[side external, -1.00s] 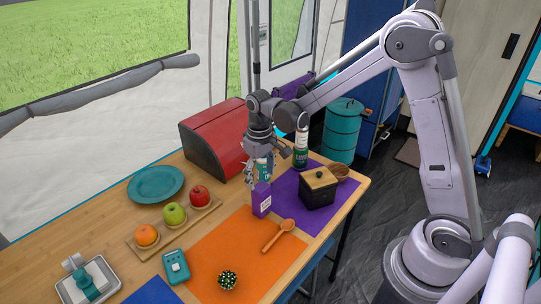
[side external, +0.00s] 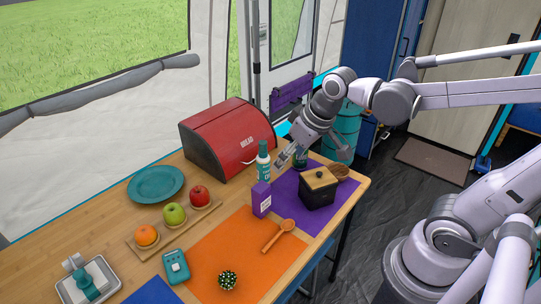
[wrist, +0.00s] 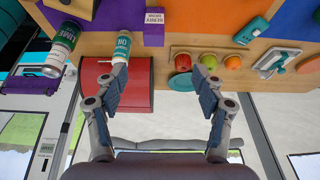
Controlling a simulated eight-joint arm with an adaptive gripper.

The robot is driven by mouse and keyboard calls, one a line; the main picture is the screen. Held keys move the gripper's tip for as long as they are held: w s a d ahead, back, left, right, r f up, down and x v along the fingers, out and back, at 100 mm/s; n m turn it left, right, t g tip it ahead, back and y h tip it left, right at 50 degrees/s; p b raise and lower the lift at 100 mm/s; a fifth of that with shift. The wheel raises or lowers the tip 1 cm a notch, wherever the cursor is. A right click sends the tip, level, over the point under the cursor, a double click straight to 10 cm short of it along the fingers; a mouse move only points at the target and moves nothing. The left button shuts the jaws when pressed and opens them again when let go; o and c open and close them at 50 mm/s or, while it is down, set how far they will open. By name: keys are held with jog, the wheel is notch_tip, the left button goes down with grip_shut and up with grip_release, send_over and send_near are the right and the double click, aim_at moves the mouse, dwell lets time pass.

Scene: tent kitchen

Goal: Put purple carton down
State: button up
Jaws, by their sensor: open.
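The purple carton (side external: 261,199) stands upright on the table at the left edge of the purple mat (side external: 285,185), by the orange mat (side external: 235,262). In the wrist view the carton (wrist: 153,32) is at the top, with its pale label showing. My gripper (side external: 312,155) is open and empty, up and to the right of the carton and apart from it. In the wrist view its two fingers (wrist: 158,82) are spread wide with nothing between them touching either one.
A white-and-teal bottle (side external: 263,162) stands just behind the carton. A black pot (side external: 318,190) stands right of the carton, a red bread box (side external: 228,140) behind.

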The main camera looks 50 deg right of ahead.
jog(key=s+t, duration=0.1)
jog(key=s, duration=0.1)
jog(key=s+t, duration=0.1)
jog(key=s, duration=0.1)
jog(key=shift+s+a, duration=0.2)
jog(key=shift+s, duration=0.1)
